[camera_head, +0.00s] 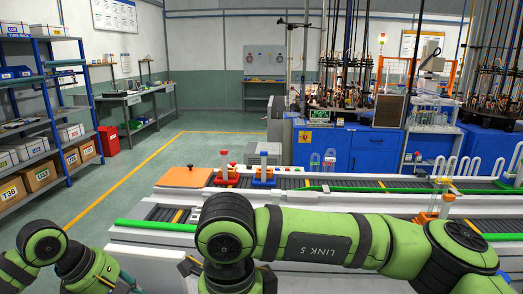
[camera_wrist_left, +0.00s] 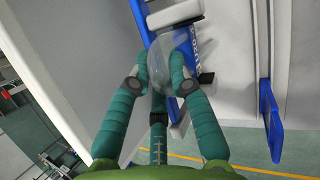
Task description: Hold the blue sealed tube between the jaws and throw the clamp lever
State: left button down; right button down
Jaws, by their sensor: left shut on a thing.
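In the left wrist view, my left gripper (camera_wrist_left: 161,86) is shut with its teal fingers on a clear, glassy rounded piece (camera_wrist_left: 163,62). Its colour reads as clear, so I cannot tell if it is the blue sealed tube. Its far end lies in front of a blue panel and a pale block. My right gripper is out of view.
My green right arm crosses in front of the benches. An orange plate (camera_head: 186,177) lies at the bench's left end. A green rail (camera_head: 158,227) runs along the nearer bench. Hooked glass tubes (camera_head: 470,167) stand at the right. The floor at left is clear beside a blue shelf (camera_head: 45,105).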

pick_arm(q)
jog(key=shift+s+d+f, duration=0.15)
jog(key=shift+d, duration=0.15)
jog(key=c, duration=1.1)
grip_release()
jog(key=shift+o, duration=0.2)
jog(key=shift+d, duration=0.1)
jog(key=shift+r, duration=0.2)
